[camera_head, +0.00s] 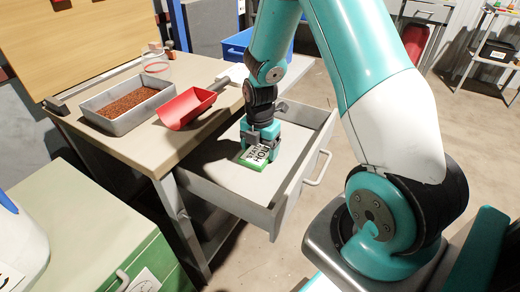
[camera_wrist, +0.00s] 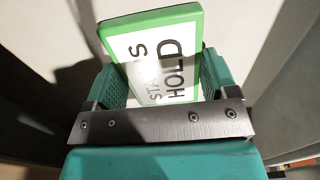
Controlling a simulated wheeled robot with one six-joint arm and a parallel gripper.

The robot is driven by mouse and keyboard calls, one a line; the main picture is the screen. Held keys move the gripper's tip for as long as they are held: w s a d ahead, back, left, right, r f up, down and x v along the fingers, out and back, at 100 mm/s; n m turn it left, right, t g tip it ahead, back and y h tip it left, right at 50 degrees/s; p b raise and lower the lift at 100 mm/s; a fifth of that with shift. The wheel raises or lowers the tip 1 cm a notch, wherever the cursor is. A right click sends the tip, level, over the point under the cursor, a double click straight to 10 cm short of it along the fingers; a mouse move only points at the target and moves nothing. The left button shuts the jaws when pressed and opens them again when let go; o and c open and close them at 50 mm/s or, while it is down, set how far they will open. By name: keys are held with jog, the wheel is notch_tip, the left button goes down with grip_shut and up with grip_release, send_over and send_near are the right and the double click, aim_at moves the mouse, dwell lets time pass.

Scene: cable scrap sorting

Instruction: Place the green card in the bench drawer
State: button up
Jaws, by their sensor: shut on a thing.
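The green card (camera_head: 257,155) has a green border and a white face with black lettering, part of which reads "HOLD". My gripper (camera_head: 261,139) is shut on it, inside the open bench drawer (camera_head: 214,184). In the wrist view the card (camera_wrist: 157,62) stands between the two teal fingers (camera_wrist: 163,82) and projects beyond them. The drawer is pulled out from the bench, and its pale floor around the card is bare. I cannot tell whether the card touches the drawer floor.
On the bench top (camera_head: 150,133) are a metal tray of reddish-brown granules (camera_head: 105,120), a red scoop (camera_head: 183,108) and a clear jar (camera_head: 156,66). A blue bin (camera_head: 236,45) stands behind. A green cabinet (camera_head: 90,225) is at lower left. The drawer's front wall and handle (camera_head: 319,168) face right.

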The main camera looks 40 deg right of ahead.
aim_at(260, 150)
jog(key=o, duration=0.9)
notch_tip(260, 150, up, 12)
jog(key=p, duration=0.3)
jog(key=s+a+r+m+y, duration=0.1)
jog(key=s+a+r+m, duration=0.3)
jog(key=a, duration=0.3)
jog(key=s+a+r+m+y, duration=0.1)
jog(key=s+a+r+m, duration=0.15)
jog(key=a+r, duration=0.35)
jog(key=s+a+r+m, duration=0.1)
jog(key=s+a+m, duration=0.1)
jog(key=s+a, duration=0.1)
jog(key=s+a+r+m+y, duration=0.1)
jog(key=s+a+r+m, duration=0.1)
jog(key=s, duration=0.3)
jog(key=s+a+r+m+y, duration=0.1)
jog(key=s+a+m, duration=0.3)
jog(key=shift+s+a+r+m, duration=0.2)
jog(key=shift+a+m, duration=0.05)
jog(key=shift+a, duration=0.05)
